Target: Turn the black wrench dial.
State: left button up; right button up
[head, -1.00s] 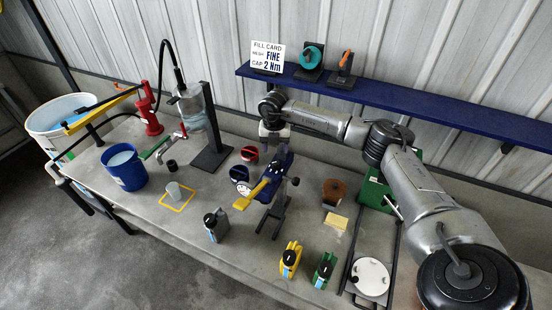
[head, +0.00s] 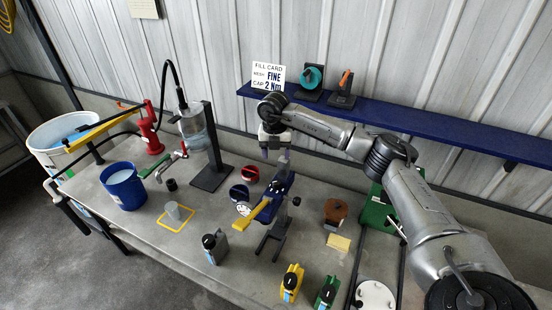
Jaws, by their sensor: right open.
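A blue tool (head: 283,184) with a yellow handle (head: 250,217) is held on a dark stand in the middle of the bench. A dark part shows on top of it, but I cannot tell whether it is the black wrench dial. My right gripper (head: 275,153) points down above and behind the blue tool, open and seemingly empty, apart from it. Its fingers are small and partly hard to make out. My left gripper is out of view.
A blue shelf (head: 430,127) at the back holds a fill card (head: 268,77) reading FINE, 2 Nm. A blue bucket (head: 124,187) stands left.

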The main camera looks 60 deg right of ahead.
aim_at(277, 182)
jog(key=f+m, duration=0.2)
jog(key=f, duration=0.1)
jog(key=f+m, duration=0.2)
jog(key=f, duration=0.2)
jog(key=f+m, duration=0.3)
jog(key=f, duration=0.1)
jog(key=shift+s+f+p, duration=0.15)
jog(key=shift+s+p, duration=0.05)
jog(key=shift+p, duration=0.15)
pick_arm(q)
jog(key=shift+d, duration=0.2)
pick_arm(e)
jog(key=shift+f, duration=0.8)
jog(key=shift+c, duration=0.2)
